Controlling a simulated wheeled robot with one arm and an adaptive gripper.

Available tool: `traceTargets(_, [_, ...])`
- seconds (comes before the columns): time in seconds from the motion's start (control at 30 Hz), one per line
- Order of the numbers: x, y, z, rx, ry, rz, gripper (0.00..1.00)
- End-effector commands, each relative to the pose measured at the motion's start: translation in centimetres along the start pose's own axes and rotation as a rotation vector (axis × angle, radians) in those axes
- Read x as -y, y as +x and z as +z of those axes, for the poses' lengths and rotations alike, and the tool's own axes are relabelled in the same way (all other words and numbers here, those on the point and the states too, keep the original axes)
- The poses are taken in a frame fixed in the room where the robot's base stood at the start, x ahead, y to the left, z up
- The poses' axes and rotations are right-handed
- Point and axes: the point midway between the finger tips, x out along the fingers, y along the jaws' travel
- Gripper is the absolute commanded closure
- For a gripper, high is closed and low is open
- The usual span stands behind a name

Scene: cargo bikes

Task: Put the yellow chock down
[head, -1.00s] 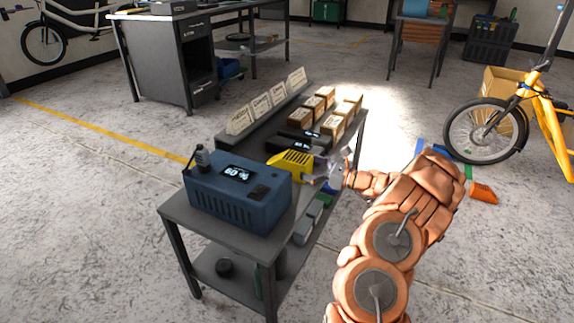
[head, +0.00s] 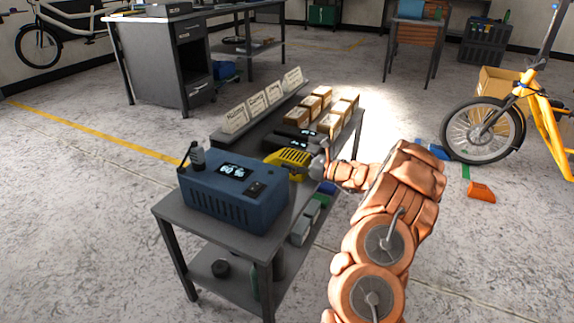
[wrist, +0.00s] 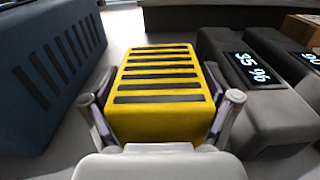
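The yellow chock (head: 291,159) has black ribs across its top and is over the grey cart, between the blue charger box and the dark battery packs. It fills the middle of the wrist view (wrist: 160,80). My gripper (head: 312,168) has its fingers on both sides of the chock, close against it, in the wrist view (wrist: 158,108). I cannot see the chock's underside, so whether it touches the cart top is unclear. The grey cart top (head: 176,212) shows bare at its near left corner.
The blue charger box (head: 232,192) with a lit display stands left of the chock. Dark battery packs (wrist: 262,90) with displays lie close on its right. Label cards (head: 264,98) and wooden boxes (head: 322,95) stand farther back. An orange chock (head: 481,191) lies on the floor.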

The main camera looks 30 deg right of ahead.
Motion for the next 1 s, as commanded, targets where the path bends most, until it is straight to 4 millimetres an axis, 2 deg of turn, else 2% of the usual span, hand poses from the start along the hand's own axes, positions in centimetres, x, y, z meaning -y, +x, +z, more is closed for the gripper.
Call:
traceTargets(0.07, [0.0,0.0,0.0,0.000,0.000,0.000,0.26])
traceTargets(0.6, [0.0,0.0,0.0,0.001,0.000,-0.001,0.82])
traceTargets(0.87, [0.0,0.0,0.3,0.001,-0.001,0.000,0.85])
traceTargets(1.0, [0.0,0.0,1.6,0.002,-0.002,-0.001,0.86])
